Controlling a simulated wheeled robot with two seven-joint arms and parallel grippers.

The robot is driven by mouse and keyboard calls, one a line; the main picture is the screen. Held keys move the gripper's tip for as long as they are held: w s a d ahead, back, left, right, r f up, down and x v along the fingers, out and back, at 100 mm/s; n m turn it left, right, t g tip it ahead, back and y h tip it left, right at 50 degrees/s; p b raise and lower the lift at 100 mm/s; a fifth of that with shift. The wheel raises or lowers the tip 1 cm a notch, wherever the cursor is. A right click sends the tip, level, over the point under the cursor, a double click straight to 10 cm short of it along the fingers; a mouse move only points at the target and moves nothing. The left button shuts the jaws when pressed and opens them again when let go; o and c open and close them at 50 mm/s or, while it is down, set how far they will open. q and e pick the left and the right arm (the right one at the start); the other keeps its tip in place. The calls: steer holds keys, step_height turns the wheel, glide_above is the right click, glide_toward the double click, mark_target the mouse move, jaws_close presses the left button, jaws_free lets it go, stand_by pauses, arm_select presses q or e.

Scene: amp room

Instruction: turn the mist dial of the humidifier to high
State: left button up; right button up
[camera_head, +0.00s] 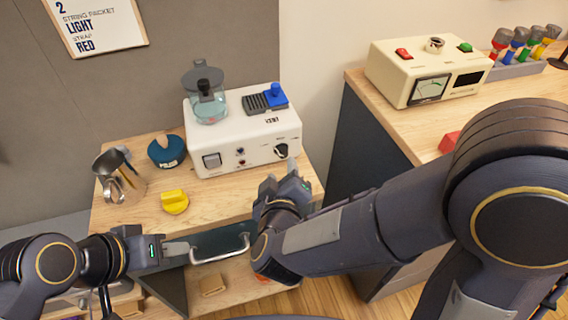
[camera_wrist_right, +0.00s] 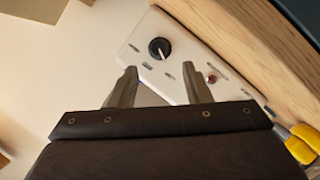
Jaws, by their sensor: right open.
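The humidifier (camera_head: 235,135) is a white box with a clear water tank (camera_head: 209,105) on top, standing on the small wooden table. Its black mist dial (camera_head: 281,150) is at the right end of its front face. The dial also shows in the right wrist view (camera_wrist_right: 159,48), with small labels around it that I cannot read. My right gripper (camera_head: 283,186) is in front of and below the dial; its two fingers (camera_wrist_right: 165,84) are apart, with nothing between them, and not touching the dial. My left gripper (camera_head: 182,248) is low at the table's front; its opening is unclear.
A metal pitcher (camera_head: 120,180), a teal round object (camera_head: 167,151) and a yellow knob-like piece (camera_head: 175,202) are on the table (camera_head: 217,201). A cream meter box (camera_head: 425,70) stands on the right counter (camera_head: 375,98).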

mark_target(282, 155)
steer(key=b+x, duration=0.1)
steer(key=x, duration=0.5)
steer(key=shift+w, duration=0.3)
jaws_close()
